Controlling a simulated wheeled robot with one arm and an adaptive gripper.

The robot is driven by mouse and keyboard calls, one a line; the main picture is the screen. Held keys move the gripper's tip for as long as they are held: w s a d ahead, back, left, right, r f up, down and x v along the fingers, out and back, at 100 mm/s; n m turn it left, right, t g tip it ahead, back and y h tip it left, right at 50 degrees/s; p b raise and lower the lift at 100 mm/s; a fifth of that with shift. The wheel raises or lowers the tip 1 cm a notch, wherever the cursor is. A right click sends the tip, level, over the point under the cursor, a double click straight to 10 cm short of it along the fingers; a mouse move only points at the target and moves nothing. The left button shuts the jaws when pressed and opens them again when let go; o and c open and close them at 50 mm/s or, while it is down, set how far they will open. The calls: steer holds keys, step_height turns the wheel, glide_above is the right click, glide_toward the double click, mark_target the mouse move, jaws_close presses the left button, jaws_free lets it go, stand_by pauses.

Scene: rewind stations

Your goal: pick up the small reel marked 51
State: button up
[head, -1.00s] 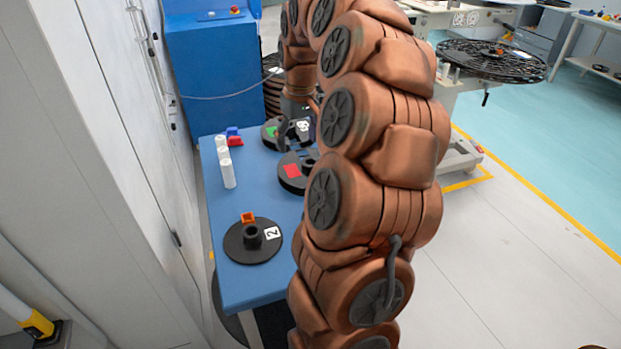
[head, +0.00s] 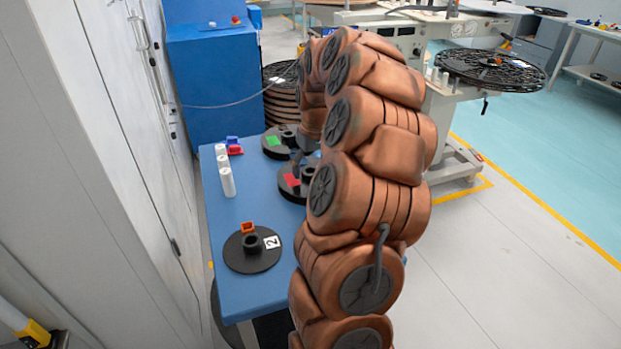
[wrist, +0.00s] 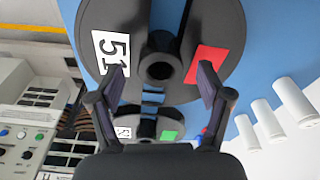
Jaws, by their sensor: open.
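The reel marked 51 (wrist: 218,25) is black with a white label reading 51 and a red patch. In the wrist view it fills the top middle, its hub (wrist: 160,68) facing me. My gripper (wrist: 163,80) is open, its fingers spread on either side of the hub, the left tip over the label and the right tip near the red patch. I cannot tell whether the fingers touch the reel. In the head view the red-patched reel (head: 291,181) lies on the blue table (head: 235,292), partly hidden by my arm.
A green-patched reel (head: 273,141) lies behind it. A reel marked 2 (head: 252,262) with an orange piece (head: 247,228) is at the near end. White cylinders (head: 227,182) stand along the table's left side, near blue and red pieces (head: 234,146). A tall cabinet borders the left.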

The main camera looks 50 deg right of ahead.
steer(key=shift+f, duration=0.25)
steer(key=c, duration=1.3)
